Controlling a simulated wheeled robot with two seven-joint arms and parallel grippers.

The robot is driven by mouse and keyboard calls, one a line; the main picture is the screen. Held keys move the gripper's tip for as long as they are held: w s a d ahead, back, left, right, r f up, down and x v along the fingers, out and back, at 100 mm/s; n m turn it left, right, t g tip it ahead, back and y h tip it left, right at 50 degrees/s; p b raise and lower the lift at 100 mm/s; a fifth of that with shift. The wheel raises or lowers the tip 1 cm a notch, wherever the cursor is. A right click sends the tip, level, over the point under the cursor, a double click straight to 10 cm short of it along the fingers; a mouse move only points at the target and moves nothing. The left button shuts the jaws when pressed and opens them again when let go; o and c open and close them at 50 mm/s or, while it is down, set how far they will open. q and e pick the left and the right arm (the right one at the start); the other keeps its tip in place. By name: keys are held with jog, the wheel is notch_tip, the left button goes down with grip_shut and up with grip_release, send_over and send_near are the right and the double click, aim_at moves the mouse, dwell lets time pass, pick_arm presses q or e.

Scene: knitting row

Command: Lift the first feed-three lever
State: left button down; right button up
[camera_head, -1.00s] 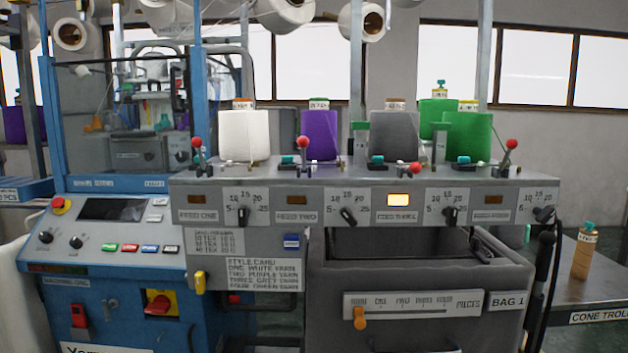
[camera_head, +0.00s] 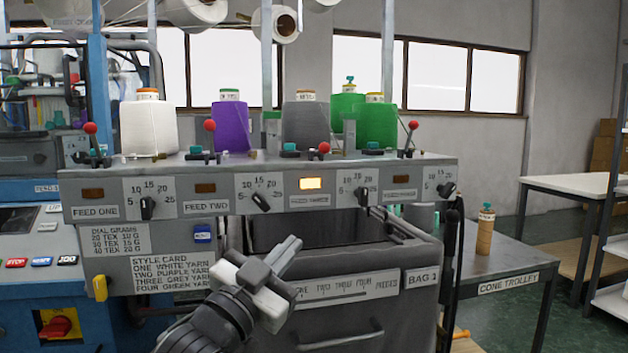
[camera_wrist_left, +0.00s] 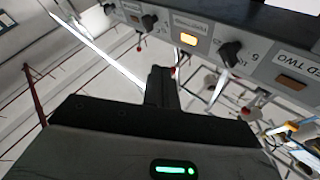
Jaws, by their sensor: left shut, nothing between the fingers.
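The feed-three lever has a red ball knob (camera_head: 324,148). It leans low beside the grey cone, above the lit yellow lamp (camera_head: 311,183) of the FEED THREE panel. My left gripper (camera_head: 290,246) is shut and empty, in front of the open bin below the panel, lower than the lever and apart from it. In the left wrist view the gripper's fingers (camera_wrist_left: 160,84) point toward the panel's underside. The lit lamp (camera_wrist_left: 188,38) shows there, and a red ball just beyond the fingertips is partly hidden. My right gripper is not in view.
Other red-ball levers stand higher at feed one (camera_head: 91,128), feed two (camera_head: 210,126) and feed four (camera_head: 413,125). Tension dials (camera_head: 261,200) line the panel front. Yarn cones stand behind the levers. A cone trolley (camera_head: 510,262) is at the right.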

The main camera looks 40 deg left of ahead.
pick_arm(q)
notch_tip(320, 180, up, 6)
jog(key=s+a+t, duration=0.1)
jog(key=s, duration=0.1)
jog(key=shift+a+f+t, duration=0.15)
jog(key=shift+a+t, duration=0.05)
jog(key=shift+t, duration=0.2)
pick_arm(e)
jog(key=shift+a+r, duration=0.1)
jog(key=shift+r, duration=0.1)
pick_arm(q)
jog(key=p, duration=0.3)
send_near(322, 151)
jog(key=x, duration=0.5)
jog(key=shift+w, duration=0.2)
jog(key=shift+x, duration=0.75)
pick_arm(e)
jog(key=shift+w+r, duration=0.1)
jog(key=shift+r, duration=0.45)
pick_arm(q)
jog(key=shift+y, duration=0.4)
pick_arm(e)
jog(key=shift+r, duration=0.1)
